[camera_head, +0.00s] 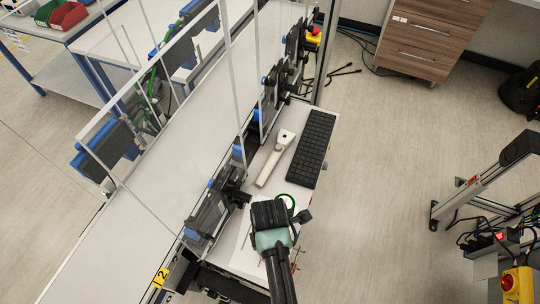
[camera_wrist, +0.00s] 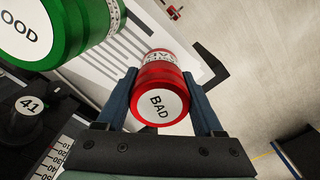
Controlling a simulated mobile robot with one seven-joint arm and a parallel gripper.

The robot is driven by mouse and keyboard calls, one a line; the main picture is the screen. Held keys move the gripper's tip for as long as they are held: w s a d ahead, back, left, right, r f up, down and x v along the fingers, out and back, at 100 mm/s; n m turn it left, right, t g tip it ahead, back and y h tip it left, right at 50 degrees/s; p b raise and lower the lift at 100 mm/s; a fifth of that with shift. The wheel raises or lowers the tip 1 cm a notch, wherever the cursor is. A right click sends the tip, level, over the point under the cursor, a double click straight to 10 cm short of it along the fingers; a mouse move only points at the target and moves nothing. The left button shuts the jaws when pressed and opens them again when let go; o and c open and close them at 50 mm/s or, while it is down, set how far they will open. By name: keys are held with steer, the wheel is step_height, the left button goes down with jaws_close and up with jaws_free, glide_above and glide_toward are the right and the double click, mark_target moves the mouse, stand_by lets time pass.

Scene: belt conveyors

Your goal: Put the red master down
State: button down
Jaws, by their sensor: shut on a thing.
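The red master is a red cylinder with a white end face marked "BAD" (camera_wrist: 162,103), in the middle of the wrist view. My gripper (camera_wrist: 160,85) is shut on it, one finger on each side. In the head view my gripper (camera_head: 268,214) is over the near part of the white side shelf (camera_head: 250,258), and its hand hides the red master. The green master (camera_wrist: 68,28), whose label shows only "OOD", is close by on the left in the wrist view. Its green rim shows beside my gripper in the head view (camera_head: 291,198). I cannot tell whether the red master touches the shelf.
A white handheld scanner (camera_head: 275,158) and a black keyboard (camera_head: 312,148) lie on the shelf beyond my gripper. The conveyor (camera_head: 150,185) with clear guard panels runs along the left. A dark round part marked 41 (camera_wrist: 28,112) is left of my gripper. Open floor lies right.

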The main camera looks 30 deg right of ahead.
steer(key=shift+w+f, duration=0.1)
steer(key=shift+f, duration=0.4)
steer(key=shift+f, duration=0.2)
jaws_free()
step_height(320, 180, up, 12)
steer(key=shift+r+b, duration=0.2)
steer(key=shift+b, duration=0.35)
